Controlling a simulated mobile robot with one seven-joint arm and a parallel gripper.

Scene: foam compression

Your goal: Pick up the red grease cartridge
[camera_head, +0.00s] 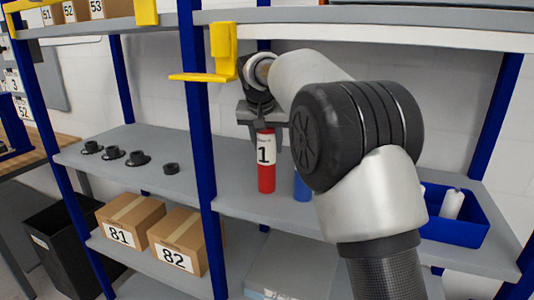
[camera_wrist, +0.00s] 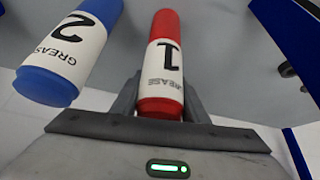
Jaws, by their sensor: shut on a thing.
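The red grease cartridge (camera_head: 266,178) with a white label marked 1 stands upright at the middle shelf in the head view. My gripper (camera_head: 262,127) comes from above and is shut on its upper end. In the wrist view the red cartridge (camera_wrist: 161,70) sits between the two fingers of my gripper (camera_wrist: 160,100). I cannot tell whether its base touches the shelf. A blue grease cartridge (camera_wrist: 72,50) marked 2 stands beside it, apart from the fingers; in the head view it (camera_head: 302,187) is partly hidden behind my arm.
The middle shelf (camera_head: 245,205) has several black caps (camera_head: 138,158) on its left part. A blue bin (camera_head: 455,228) with white items is at the right. Blue posts (camera_head: 197,120) and a yellow bracket (camera_head: 222,55) stand near my gripper. Boxes 81 (camera_head: 128,219) and 82 (camera_head: 179,243) are below.

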